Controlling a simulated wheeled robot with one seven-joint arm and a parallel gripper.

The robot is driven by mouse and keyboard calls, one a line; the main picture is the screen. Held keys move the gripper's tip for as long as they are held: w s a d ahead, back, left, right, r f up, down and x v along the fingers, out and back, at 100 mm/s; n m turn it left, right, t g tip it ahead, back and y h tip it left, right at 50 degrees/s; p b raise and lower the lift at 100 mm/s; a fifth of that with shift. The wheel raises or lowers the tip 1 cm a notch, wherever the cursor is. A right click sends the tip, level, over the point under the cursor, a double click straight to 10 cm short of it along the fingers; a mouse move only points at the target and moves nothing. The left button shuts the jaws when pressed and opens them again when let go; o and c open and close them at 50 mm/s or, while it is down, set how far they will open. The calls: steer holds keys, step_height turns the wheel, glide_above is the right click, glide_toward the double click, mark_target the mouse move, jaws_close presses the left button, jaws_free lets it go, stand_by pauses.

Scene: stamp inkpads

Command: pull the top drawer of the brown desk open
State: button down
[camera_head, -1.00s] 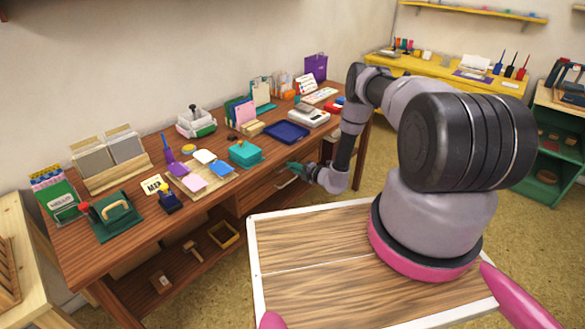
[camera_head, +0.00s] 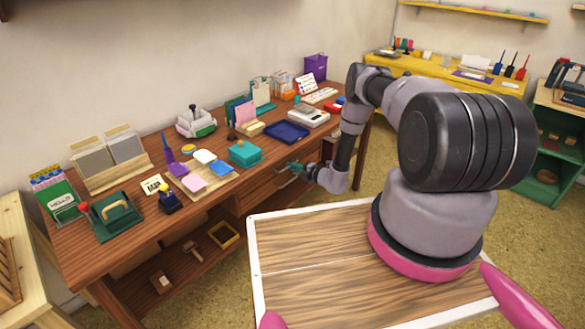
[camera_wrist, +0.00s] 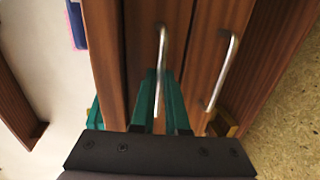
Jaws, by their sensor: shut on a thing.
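The brown desk (camera_head: 75,262) runs along the wall in the head view, with its drawers on the front under the right half. In the wrist view, the top drawer (camera_wrist: 140,25) is the left of two wooden fronts, with a vertical metal bar handle (camera_wrist: 162,45). My gripper (camera_wrist: 157,78) has green fingers shut on the lower part of this handle. The drawer looks about flush with the front beside it. In the head view, my gripper (camera_head: 294,167) is at the desk front, partly hidden by my wrist.
The lower drawer's handle (camera_wrist: 222,70) is close to the right of my fingers in the wrist view. A blue tray (camera_head: 287,132) and a teal box (camera_head: 245,153) stand on the desktop above. Open floor lies right of the desk.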

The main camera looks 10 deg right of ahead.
stand_by(0.6)
steer(key=f+v, duration=0.2)
steer(key=v, duration=0.9)
steer(key=f+v, duration=0.3)
steer(key=v, duration=0.9)
steer(key=shift+s+d, duration=0.4)
steer(key=shift+s, duration=0.15)
steer(key=shift+r, duration=0.1)
steer(key=c, duration=0.9)
jaws_free()
steer(key=shift+c, duration=0.2)
steer(key=v, duration=1)
steer(key=shift+s+d, duration=0.25)
steer(key=shift+s, duration=0.05)
steer(key=shift+r, duration=0.1)
